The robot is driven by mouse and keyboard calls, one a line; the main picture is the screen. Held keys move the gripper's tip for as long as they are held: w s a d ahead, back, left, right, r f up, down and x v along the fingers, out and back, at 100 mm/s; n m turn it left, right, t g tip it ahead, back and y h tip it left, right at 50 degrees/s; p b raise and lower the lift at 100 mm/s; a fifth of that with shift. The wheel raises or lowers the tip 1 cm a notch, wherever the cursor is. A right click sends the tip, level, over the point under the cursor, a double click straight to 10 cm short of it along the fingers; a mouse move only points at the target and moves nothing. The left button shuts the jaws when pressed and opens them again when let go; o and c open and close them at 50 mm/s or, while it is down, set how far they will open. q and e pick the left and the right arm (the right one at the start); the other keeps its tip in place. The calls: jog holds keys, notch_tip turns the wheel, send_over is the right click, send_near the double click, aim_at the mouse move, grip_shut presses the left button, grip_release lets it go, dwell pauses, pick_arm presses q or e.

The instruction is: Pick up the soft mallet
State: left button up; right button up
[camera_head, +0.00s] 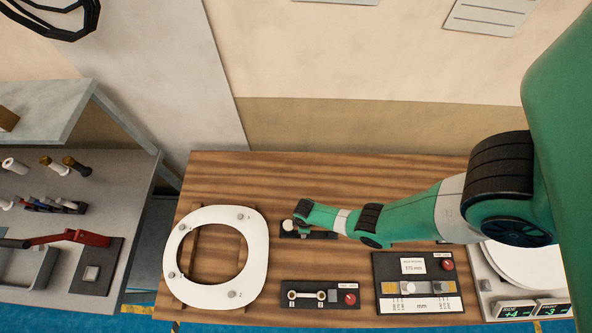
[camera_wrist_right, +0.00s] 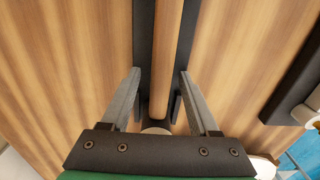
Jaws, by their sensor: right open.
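The soft mallet's wooden handle (camera_wrist_right: 166,55) runs lengthwise through the right wrist view, over a dark holder (camera_wrist_right: 143,40). A pale round part (camera_wrist_right: 155,131), probably the mallet's head, shows partly behind my gripper's dark body. My right gripper (camera_wrist_right: 159,78) is open, with one finger on each side of the handle and visible gaps between. In the head view, my right wrist covers most of the mallet; a whitish end (camera_head: 288,225) shows just left of it. My left gripper is not in view.
A white toilet seat (camera_head: 257,262) lies left on the wooden table (camera_head: 330,168). In front are a small dark fixture (camera_head: 320,311) and a measuring gauge board (camera_head: 418,305). A scale (camera_head: 484,290) stands right. A grey bench (camera_head: 125,190) with tools stands left. The table's back strip is clear.

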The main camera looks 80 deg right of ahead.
grip_shut()
jog(key=shift+r, duration=0.1)
dwell(0.4)
